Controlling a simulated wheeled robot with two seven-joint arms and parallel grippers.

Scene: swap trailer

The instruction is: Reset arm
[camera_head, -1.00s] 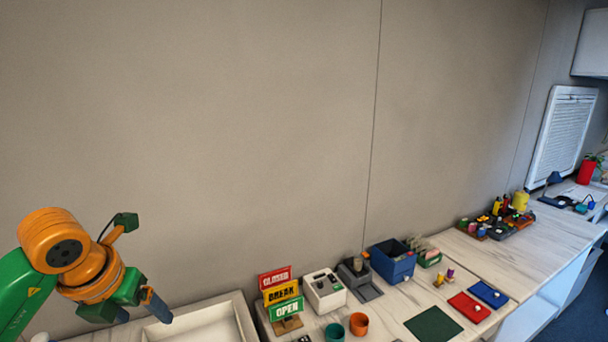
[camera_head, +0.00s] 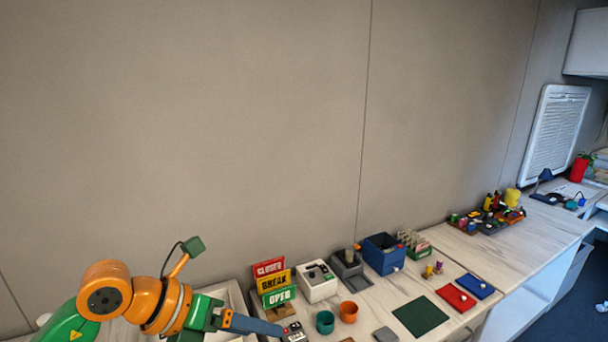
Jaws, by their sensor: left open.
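My left arm, orange and green, comes in from the lower left of the head view. My left gripper (camera_head: 262,328) points right, its blue-grey fingers over the near edge of the counter, in front of the sign stand. The fingers overlap each other in this view, and no object shows between them. A small grey and red device (camera_head: 294,332) lies at the fingertips; whether they touch it I cannot tell. My right gripper is not in view.
CLOSED, BREAK and OPEN signs (camera_head: 272,283) stand behind the gripper. A white box (camera_head: 317,281), teal cup (camera_head: 325,322), orange cup (camera_head: 348,311) and blue bin (camera_head: 384,254) stand along the counter. A white tray (camera_head: 237,294) lies behind the arm. The right counter (camera_head: 520,246) has bare room.

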